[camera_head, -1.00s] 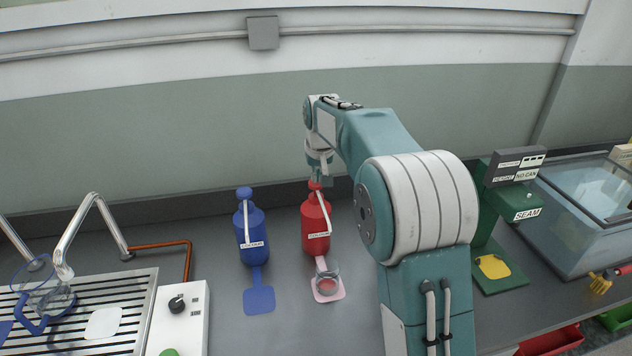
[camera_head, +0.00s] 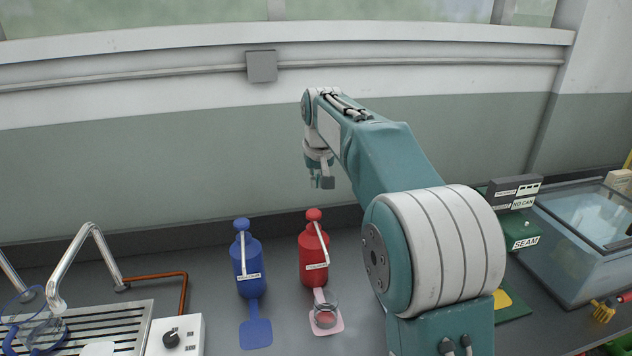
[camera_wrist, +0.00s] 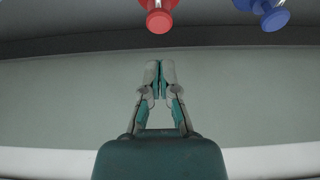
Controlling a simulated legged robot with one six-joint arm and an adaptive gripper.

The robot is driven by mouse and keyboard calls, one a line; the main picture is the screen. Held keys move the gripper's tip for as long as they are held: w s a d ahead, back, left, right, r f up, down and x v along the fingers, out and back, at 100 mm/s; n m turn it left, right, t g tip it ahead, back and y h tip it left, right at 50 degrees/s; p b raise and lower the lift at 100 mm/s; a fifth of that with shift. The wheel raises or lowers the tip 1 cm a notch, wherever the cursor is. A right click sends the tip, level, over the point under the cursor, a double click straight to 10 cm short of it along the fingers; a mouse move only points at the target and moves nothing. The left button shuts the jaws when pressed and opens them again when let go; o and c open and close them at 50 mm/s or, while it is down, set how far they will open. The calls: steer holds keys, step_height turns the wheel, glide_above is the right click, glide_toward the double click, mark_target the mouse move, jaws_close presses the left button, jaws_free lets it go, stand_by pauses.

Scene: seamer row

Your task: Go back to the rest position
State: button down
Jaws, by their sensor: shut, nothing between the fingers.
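My gripper (camera_head: 321,182) hangs in the air above the red bottle (camera_head: 313,252), apart from it, in front of the green-grey wall. In the wrist view my gripper (camera_wrist: 160,70) has its fingertips together with nothing between them. The red bottle's pump top (camera_wrist: 158,18) shows at the upper edge of the wrist view. The blue bottle (camera_head: 247,262) stands to the left of the red one, and its top also shows in the wrist view (camera_wrist: 272,15).
A clear cup (camera_head: 324,315) with some red in it sits on the pink pad below the red bottle. A blue pad (camera_head: 256,334) is bare. The seamer (camera_head: 515,215) and a glass-walled tank (camera_head: 590,250) stand right. A tap (camera_head: 75,260) and drain grille (camera_head: 110,325) are left.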

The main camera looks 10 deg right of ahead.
steer(key=s+r+t, duration=0.1)
steer(key=s+r, duration=0.2)
steer(key=s, duration=1.7)
steer(key=s+f, duration=0.4)
steer(key=s, duration=0.4)
steer(key=s+f+t, duration=0.1)
steer(key=s+f, duration=0.3)
steer(key=s, duration=0.4)
steer(key=shift+s, duration=0.15)
